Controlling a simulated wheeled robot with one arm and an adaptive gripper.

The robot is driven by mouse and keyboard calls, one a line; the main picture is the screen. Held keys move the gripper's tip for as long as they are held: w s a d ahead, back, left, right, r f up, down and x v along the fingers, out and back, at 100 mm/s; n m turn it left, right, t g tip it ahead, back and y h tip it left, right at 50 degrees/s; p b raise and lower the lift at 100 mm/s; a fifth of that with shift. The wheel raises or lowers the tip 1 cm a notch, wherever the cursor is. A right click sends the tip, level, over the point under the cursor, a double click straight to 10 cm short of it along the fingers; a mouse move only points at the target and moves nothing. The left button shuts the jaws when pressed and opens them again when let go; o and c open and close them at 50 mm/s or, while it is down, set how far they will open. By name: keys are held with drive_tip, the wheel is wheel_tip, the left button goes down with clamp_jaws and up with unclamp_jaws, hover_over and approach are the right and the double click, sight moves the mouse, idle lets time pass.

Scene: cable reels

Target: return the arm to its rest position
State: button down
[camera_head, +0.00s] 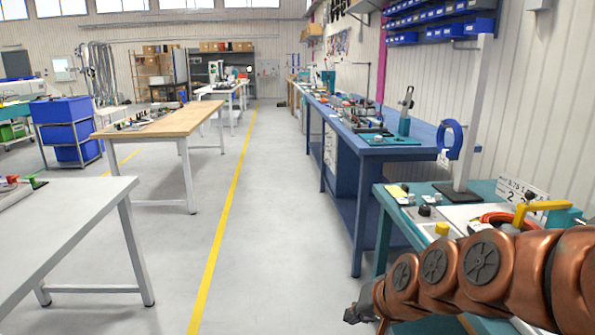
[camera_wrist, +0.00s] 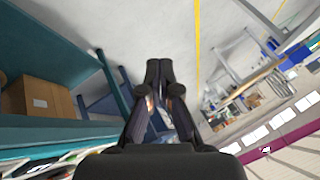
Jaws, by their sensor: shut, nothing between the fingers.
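My arm, copper-coloured, reaches in from the lower right of the head view, in front of a teal bench (camera_head: 378,240). My gripper (camera_head: 352,314) is at its far end, low in that view and small there. In the wrist view my gripper (camera_wrist: 158,64) points away from the camera with its two dark fingers together at the tips. Nothing shows between the fingers. Bare grey floor lies beyond the fingertips.
The teal bench holds a post with a blue ring (camera_head: 451,140) and small items. A blue bench (camera_head: 357,205) stands behind it. A grey table (camera_head: 70,215) and a wooden table (camera_head: 165,122) stand left. The wrist view shows a cardboard box (camera_wrist: 38,97). The middle floor is clear.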

drive_tip(key=s+d+f+n+g+h, duration=0.1)
drive_tip(key=s+d+f+g, duration=0.15)
drive_tip(key=s, duration=0.65)
drive_tip(key=s+d+f+n+g+h, duration=0.15)
drive_tip(key=s+g, duration=0.25)
drive_tip(key=s, duration=0.6)
drive_tip(key=s+d+f+n+g+h, duration=0.1)
drive_tip(key=s+d+g+h, duration=0.15)
drive_tip(key=s, duration=0.65)
wheel_tip(320, 180, up, 17)
drive_tip(key=t+p, duration=0.1)
drive_tip(key=p, duration=1.4)
drive_tip(key=shift+w+d+y+p, duration=0.25)
drive_tip(key=shift+d+y+p, duration=0.05)
drive_tip(key=shift+y+p, duration=0.1)
